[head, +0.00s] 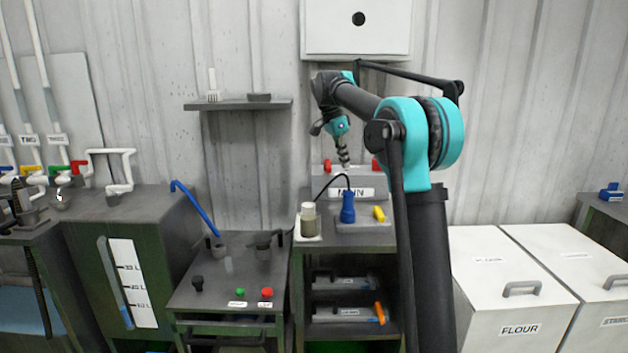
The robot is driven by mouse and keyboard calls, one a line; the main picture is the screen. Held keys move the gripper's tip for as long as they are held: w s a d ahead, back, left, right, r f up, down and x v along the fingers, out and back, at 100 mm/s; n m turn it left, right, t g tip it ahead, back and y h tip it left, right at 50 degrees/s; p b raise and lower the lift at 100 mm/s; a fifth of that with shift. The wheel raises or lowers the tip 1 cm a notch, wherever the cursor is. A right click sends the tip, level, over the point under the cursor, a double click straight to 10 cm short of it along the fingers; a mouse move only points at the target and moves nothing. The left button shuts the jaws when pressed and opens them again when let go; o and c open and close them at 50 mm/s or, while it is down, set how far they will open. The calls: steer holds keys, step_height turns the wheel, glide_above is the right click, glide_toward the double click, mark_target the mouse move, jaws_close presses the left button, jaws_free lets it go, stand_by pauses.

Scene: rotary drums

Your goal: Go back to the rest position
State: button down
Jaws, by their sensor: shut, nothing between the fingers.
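My arm is teal and black and stands right of centre in the head view. It reaches left and then bends down. My gripper (345,162) hangs at its end, small and dark, pointing down. It is shut with nothing in it. It appears in front of the box labelled MAIN (350,192), over the dark workbench (347,238); the exact gap is hard to judge.
A wall shelf (238,104) is to the left. A button panel (230,285) stands lower left.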

steer(key=s+d+f+n+t+y, duration=0.1)
steer(key=s+d+f+n, duration=0.2)
steer(key=s+f, duration=0.8)
steer(key=s+d+f+n+t+y, duration=0.1)
steer(key=s+d+f+n, duration=0.2)
steer(key=s+f+n, duration=0.3)
steer(key=s+d+f+n+t+y, duration=0.1)
steer(key=s+d+f+n, duration=0.2)
steer(key=s+f, duration=1.3)
steer(key=s+n, duration=0.1)
steer(key=s, duration=0.6)
steer(key=shift+n, duration=0.3)
